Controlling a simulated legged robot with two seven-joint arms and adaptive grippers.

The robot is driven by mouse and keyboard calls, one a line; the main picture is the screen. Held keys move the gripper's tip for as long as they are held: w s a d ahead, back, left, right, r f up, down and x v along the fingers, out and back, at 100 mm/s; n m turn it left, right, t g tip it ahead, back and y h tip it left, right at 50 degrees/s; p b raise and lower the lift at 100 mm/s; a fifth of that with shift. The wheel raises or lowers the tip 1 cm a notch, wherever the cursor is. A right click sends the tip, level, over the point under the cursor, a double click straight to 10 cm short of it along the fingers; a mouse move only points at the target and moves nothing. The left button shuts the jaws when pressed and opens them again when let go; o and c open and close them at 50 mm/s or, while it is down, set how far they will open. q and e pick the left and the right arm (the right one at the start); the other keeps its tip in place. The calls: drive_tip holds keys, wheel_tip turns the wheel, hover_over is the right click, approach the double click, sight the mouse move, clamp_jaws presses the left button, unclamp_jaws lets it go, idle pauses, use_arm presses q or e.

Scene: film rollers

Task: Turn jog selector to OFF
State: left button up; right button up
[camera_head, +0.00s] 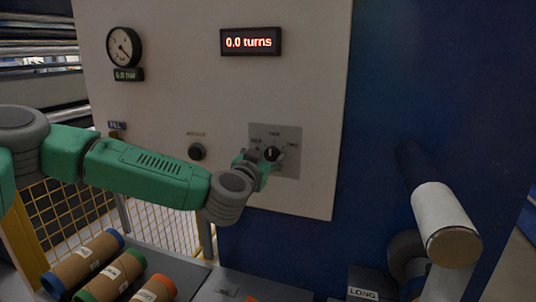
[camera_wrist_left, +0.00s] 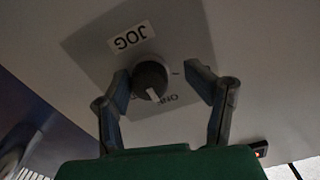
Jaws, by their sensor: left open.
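The jog selector is a round black knob (camera_head: 272,153) with a white pointer line, on a grey square plate (camera_head: 290,166) on the pale panel. In the left wrist view the knob (camera_wrist_left: 151,79) has a JOG label above it and a second, inverted label below. Its pointer line there points down, towards that lower label. My left gripper (camera_head: 258,163) is open at the plate, partly covering it in the head view. In the left wrist view its fingers (camera_wrist_left: 160,80) stand on either side of the knob, the left one closer. I cannot tell whether either touches it. My right gripper does not show.
A smaller black knob (camera_head: 196,151) sits left on the panel, below a gauge (camera_head: 124,46) and a display reading 0.0 turns (camera_head: 250,42). Several brown rolls (camera_head: 85,262) lie at the lower left. A white roll (camera_head: 440,222) juts out at right.

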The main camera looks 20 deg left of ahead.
use_arm(q)
drive_tip(key=shift+w+a+f, duration=0.1)
drive_tip(key=shift+w+f, duration=0.1)
drive_tip(key=shift+w, duration=0.15)
drive_tip(key=shift+s+d+r, duration=0.1)
drive_tip(key=shift+d, duration=0.25)
drive_tip(key=shift+s+d+r, duration=0.2)
drive_tip(key=shift+d, duration=0.5)
drive_tip(key=c, duration=1.1)
drive_tip(key=shift+w+a+f, duration=0.1)
drive_tip(key=shift+a+f, duration=0.05)
drive_tip(key=shift+a, duration=0.25)
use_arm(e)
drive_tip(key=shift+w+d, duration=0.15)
